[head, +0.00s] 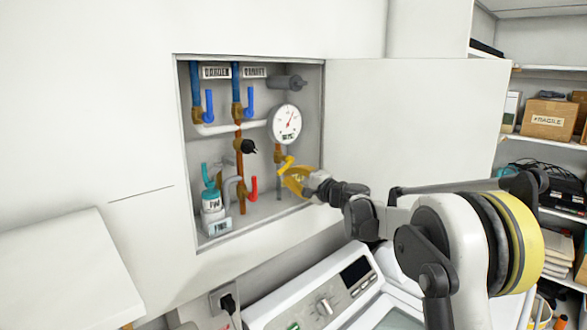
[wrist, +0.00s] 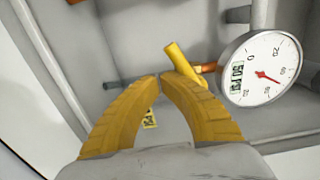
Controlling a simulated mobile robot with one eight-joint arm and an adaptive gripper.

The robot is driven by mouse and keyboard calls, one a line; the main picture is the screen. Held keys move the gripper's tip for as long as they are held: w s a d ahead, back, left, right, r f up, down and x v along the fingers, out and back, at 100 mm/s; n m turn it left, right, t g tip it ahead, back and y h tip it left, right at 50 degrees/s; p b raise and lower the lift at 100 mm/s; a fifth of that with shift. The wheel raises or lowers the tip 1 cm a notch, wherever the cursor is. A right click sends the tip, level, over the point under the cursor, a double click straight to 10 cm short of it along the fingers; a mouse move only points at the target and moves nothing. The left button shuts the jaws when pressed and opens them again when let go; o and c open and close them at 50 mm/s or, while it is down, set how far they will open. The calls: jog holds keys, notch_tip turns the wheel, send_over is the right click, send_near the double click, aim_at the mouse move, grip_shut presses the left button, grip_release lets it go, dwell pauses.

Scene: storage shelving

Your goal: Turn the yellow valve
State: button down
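The yellow valve (head: 286,163) has a short lever handle. It sits on a copper pipe under the gauge, inside a wall cabinet. In the wrist view the yellow valve handle (wrist: 181,61) slants down to the right, just past my right fingertip. My gripper (head: 291,178) has yellow fingers and reaches into the cabinet's lower right, close to the valve. In the wrist view my gripper (wrist: 159,80) has its tips nearly together, with a very thin gap and nothing seen between them. The right finger appears close to the handle's lower end; I cannot tell whether they touch.
A round pressure gauge (head: 285,124) sits just above the valve. Blue valves (head: 250,101), a black knob (head: 247,146) and a red lever (head: 253,188) are further left. The open cabinet door (head: 420,130) stands at the right. A washing machine (head: 325,300) is below.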

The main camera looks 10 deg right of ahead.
aim_at(284, 171)
jog(key=shift+a, duration=0.15)
jog(key=shift+s+a+r, duration=0.25)
jog(key=shift+s+a, duration=0.1)
jog(key=shift+a, duration=0.05)
jog(key=shift+a+r, duration=0.15)
dwell(0.4)
jog(key=shift+s+a+r, duration=0.25)
jog(key=shift+s+r, duration=0.05)
jog(key=shift+a+r, duration=0.15)
jog(key=shift+r, duration=0.05)
jog(key=shift+a+r, duration=0.15)
jog(key=shift+r, duration=0.15)
jog(key=shift+a+r+p, duration=0.1)
jog(key=shift+r+p, duration=0.05)
jog(key=shift+p, duration=0.15)
dwell(0.3)
